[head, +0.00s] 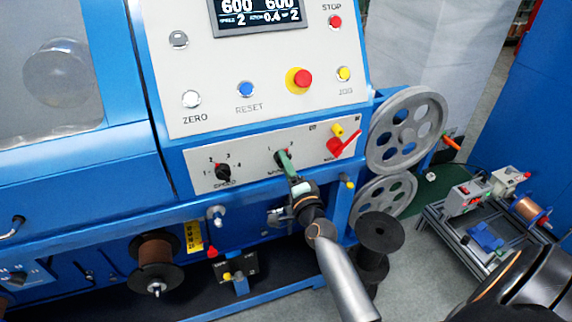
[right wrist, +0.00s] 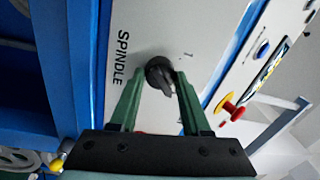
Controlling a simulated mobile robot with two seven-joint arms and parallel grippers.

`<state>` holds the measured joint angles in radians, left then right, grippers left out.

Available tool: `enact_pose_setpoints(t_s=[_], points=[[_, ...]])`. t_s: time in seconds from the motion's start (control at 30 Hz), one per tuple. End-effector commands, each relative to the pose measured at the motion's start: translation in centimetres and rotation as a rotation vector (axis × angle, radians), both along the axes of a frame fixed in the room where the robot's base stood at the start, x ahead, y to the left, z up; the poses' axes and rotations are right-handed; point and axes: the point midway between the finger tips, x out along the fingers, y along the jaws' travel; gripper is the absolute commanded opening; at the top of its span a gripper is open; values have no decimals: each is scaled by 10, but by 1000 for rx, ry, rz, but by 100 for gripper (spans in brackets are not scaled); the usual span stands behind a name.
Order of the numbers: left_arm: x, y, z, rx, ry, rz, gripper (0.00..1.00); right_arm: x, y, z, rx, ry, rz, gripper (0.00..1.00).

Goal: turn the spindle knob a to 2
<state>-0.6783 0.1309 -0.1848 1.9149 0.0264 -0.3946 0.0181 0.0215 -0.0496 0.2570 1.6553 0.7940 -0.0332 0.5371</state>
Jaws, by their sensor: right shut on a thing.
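The spindle knob (head: 281,153) is a small black rotary knob on the white lower panel of the blue machine, with small numbers above it. In the right wrist view the knob (right wrist: 159,72) sits beside the word SPINDLE, with a 1 near it. My right gripper (head: 285,157) reaches up to it from below. Its green fingers (right wrist: 161,78) stand on either side of the knob and are shut on it. The fingers partly cover the knob in the head view, and I cannot tell which number it points to. My left gripper is not in view.
The speed knob (head: 222,173) is left of the spindle knob. Grey pulleys (head: 440,118) stand farther right. Above are a red stop button (head: 302,78) and a display (head: 258,14).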

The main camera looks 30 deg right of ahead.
Motion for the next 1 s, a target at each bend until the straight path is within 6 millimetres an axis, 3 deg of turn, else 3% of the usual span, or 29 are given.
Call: enact_pose_setpoints(t_s=[0.4,0.43,0.7,1.0], points=[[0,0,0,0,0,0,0,0,0,1,11,-5,-1,0],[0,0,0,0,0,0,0,0,0,1,11,-5,-1,50],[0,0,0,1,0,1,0,0,0,1,9,-3,0,77],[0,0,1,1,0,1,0,-3,1,0,7,-2,0,77]])
